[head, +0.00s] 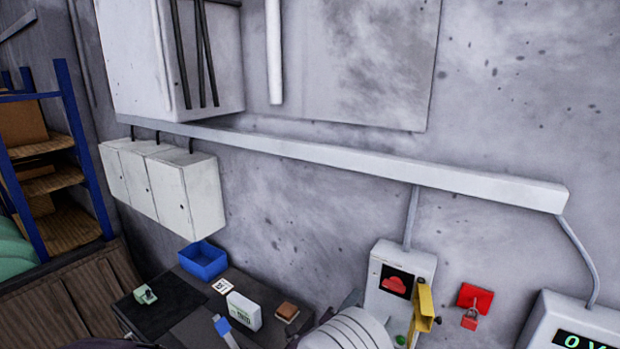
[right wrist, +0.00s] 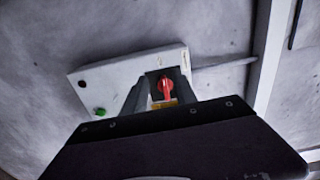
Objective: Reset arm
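A light grey switch box (head: 412,262) is on the wall at the lower right in the head view. It has a red rotary handle (head: 397,286) on a dark plate, a green button (head: 400,340) and a yellow part (head: 423,308) on its right side. In the right wrist view my right gripper (right wrist: 163,78) has its fingers apart in front of the box, with the red handle (right wrist: 166,88) showing between them. I cannot tell whether they touch it. In the head view, my grey right arm is just left of the box. My left gripper is not seen.
A red padlock (head: 470,318) hangs from a red plate right of the box. A display unit (head: 575,325) is at the lower right corner. A bench below holds a blue bin (head: 203,260), a white box (head: 243,311) and small items. Shelving (head: 65,150) stands at left.

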